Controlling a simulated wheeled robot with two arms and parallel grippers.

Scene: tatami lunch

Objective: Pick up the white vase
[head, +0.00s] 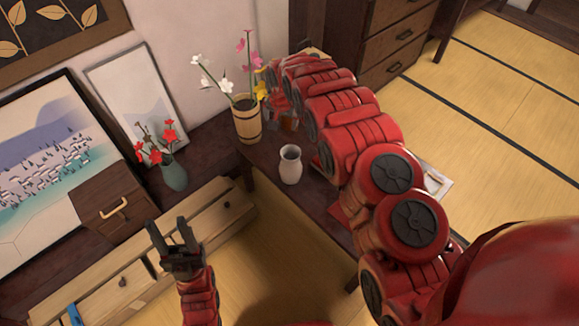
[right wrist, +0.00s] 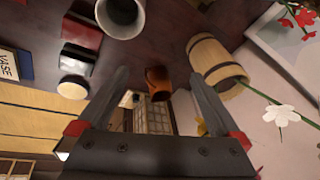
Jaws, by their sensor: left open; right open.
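The white vase (head: 290,166) stands upright on the dark low table, right of the wooden bucket, in the head view. In the right wrist view its open mouth and part of its body (right wrist: 121,18) show at the top edge. My right gripper (right wrist: 158,76) is open and empty. The vase lies beyond its fingers and apart from them. In the head view my right arm hides most of that gripper. My left gripper (head: 168,224) is open and empty, over the front of the wooden drawers, well left of the vase.
A wooden bucket (head: 247,124) with flowers stands beside the vase. A small brown cup (right wrist: 158,84) is near my right gripper. Red and dark boxes (right wrist: 82,30), a round white-topped item (right wrist: 73,87) and a book marked VASE (right wrist: 14,65) lie nearby. A green vase (head: 173,173) with red flowers stands left.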

